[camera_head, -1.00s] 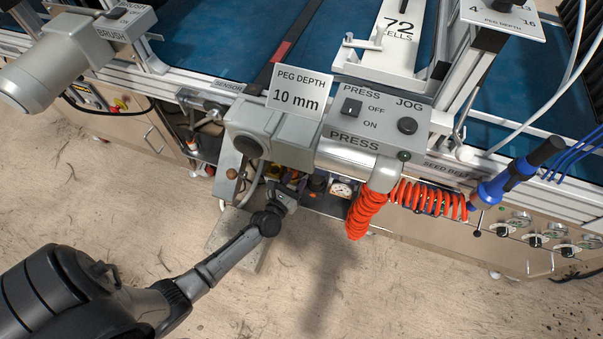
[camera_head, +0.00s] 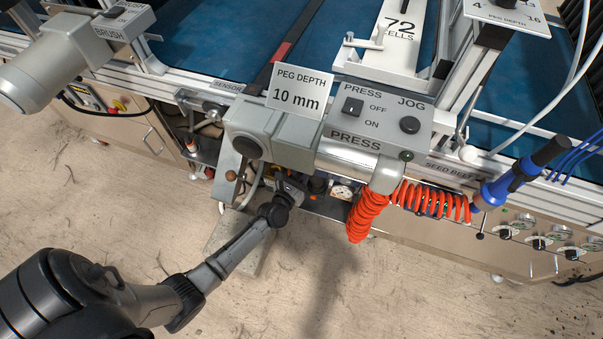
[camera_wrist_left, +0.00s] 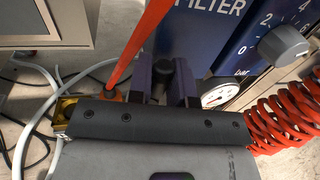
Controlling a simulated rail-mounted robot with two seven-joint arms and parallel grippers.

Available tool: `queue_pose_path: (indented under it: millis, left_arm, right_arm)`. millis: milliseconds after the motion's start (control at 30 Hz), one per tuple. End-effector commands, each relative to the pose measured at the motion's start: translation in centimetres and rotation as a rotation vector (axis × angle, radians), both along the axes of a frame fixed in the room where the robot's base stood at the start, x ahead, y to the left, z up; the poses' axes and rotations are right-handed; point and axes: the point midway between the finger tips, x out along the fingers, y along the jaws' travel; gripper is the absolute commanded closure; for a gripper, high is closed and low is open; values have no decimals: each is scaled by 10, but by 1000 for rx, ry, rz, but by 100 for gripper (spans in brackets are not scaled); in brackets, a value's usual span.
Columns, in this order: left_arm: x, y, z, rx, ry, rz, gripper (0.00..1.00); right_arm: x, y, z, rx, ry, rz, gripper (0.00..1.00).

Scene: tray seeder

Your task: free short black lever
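My left gripper (camera_wrist_left: 166,90) reaches in under the press housing at the front of the machine. In the left wrist view its two dark fingers stand apart in front of a blue panel marked FILTER (camera_wrist_left: 215,30). A short dark upright piece (camera_wrist_left: 163,72), which looks like the black lever, shows between the fingers. I cannot tell whether the fingers touch it. In the head view my left gripper (camera_head: 290,190) is small and partly shaded by the housing, and the lever cannot be made out. My right gripper is not in view.
A red-orange coiled hose (camera_head: 366,215) hangs right of the gripper. A pressure gauge (camera_wrist_left: 220,92) and a grey knob (camera_wrist_left: 284,46) sit right of the fingers. An orange-red bar (camera_wrist_left: 149,35) slants close by on the left. Pale hoses (camera_wrist_left: 40,110) lie further left.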

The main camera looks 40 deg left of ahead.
Motion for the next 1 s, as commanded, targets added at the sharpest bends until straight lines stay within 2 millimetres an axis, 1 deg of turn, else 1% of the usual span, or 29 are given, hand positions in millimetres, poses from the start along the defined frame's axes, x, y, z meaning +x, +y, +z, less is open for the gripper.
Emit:
queue_pose_path:
  millis: [33, 200, 533, 700, 900, 1000]
  left_arm:
    - [0, 0, 0, 0, 0, 0, 86]
    - [0, 0, 0, 0, 0, 0, 100]
    - [0, 0, 0, 0, 0, 2, 100]
    - [-2, 1, 2, -3, -1, 36, 100]
    - [-3, -4, 4, -2, 1, 148, 100]
    - [-2, -7, 3, 0, 0, 223, 100]
  right_arm:
    - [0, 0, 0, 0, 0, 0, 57]
    - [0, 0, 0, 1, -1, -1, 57]
    - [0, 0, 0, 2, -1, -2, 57]
    - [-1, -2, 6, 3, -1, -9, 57]
    - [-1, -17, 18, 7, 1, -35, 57]
    - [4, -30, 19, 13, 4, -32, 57]
